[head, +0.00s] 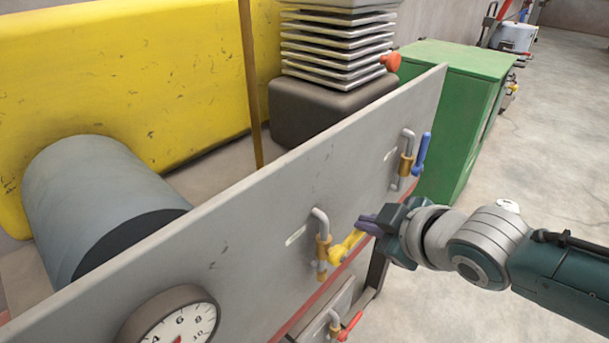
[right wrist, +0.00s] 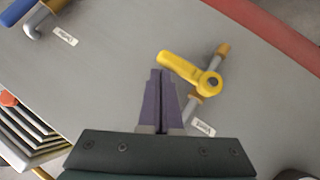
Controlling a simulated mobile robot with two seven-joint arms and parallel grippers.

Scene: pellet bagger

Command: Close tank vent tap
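The tap with a yellow lever (head: 347,245) sits on the grey panel, on a short brass and grey pipe (head: 322,248). In the right wrist view its yellow lever (right wrist: 190,72) lies roughly crosswise to its pipe. A small label (right wrist: 203,127) by this tap is too small to read surely. My right gripper (head: 367,226) is at the lever's free end. In the right wrist view its purple fingers (right wrist: 160,74) are together with nothing seen between them. The tips are beside the lever's end; I cannot tell whether they touch it. My left gripper is not in view.
The grey panel (head: 250,215) also carries a blue-handled tap (head: 421,155) and a dial gauge (head: 178,322). A red-handled tap (head: 350,325) sits below. A green cabinet (head: 450,75) stands behind. The floor (head: 560,150) at the right is clear.

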